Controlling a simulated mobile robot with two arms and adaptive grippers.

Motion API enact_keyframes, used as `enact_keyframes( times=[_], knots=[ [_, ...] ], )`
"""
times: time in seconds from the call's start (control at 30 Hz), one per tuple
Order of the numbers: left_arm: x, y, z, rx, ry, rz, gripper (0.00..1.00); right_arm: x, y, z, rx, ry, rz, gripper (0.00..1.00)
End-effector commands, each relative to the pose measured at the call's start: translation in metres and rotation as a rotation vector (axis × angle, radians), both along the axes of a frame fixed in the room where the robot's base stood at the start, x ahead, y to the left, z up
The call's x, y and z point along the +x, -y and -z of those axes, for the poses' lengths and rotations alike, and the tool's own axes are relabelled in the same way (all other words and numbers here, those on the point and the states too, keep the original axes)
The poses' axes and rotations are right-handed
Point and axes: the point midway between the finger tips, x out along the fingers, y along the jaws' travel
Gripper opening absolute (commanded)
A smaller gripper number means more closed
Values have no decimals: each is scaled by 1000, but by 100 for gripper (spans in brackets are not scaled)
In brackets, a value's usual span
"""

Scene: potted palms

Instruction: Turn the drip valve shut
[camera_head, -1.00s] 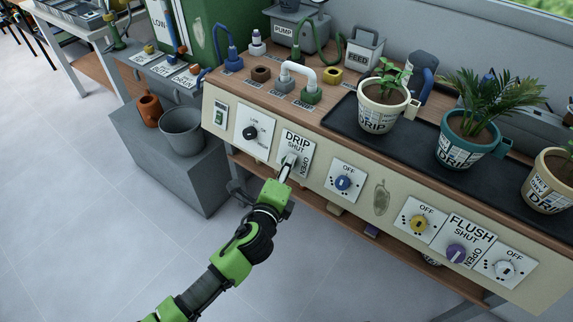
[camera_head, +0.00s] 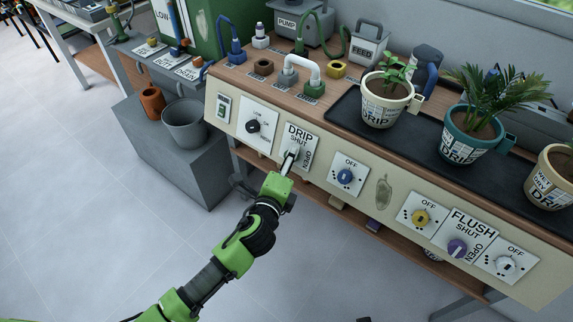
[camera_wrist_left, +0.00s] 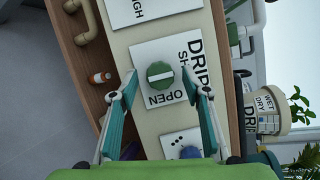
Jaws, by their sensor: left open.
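The drip valve is a round green knob (camera_wrist_left: 160,75) with a paler bar across its face, on a white plate (camera_wrist_left: 150,50) lettered DRIP, SHUT and OPEN. In the wrist view the bar lies nearly level; I cannot tell which end is its pointer. My left gripper (camera_head: 291,158) is at this plate (camera_head: 302,135) in the head view and mostly hides the knob there. In the wrist view its two fingers are spread, one on each side of the knob, with gaps showing. The right finger covers part of the word SHUT. My right gripper is not in view.
A LOW dial (camera_head: 253,127) is left of the plate; a blue knob (camera_head: 345,176) is right. Farther right are a yellow knob (camera_head: 420,217), the purple FLUSH valve (camera_head: 457,248) and a white knob (camera_head: 505,265). Potted plants stand on the black tray (camera_head: 345,110) above.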

Motion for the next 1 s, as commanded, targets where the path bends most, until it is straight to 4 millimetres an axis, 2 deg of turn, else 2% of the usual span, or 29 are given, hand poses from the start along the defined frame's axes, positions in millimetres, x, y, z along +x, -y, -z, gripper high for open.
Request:
enact_keyframes(
  times=[0.17, 0.6, 0.8, 1.0],
  knots=[
    [-17, -5, -2, 0, -2, 0, 44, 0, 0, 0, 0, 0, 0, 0],
    [-97, -27, -21, 0, -2, 0, 44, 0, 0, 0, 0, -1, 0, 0],
    [-111, -31, -25, 1, -2, -1, 44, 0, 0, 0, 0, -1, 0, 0],
    [-112, -32, -25, 0, -1, -1, 44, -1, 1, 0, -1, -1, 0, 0]
  ],
)
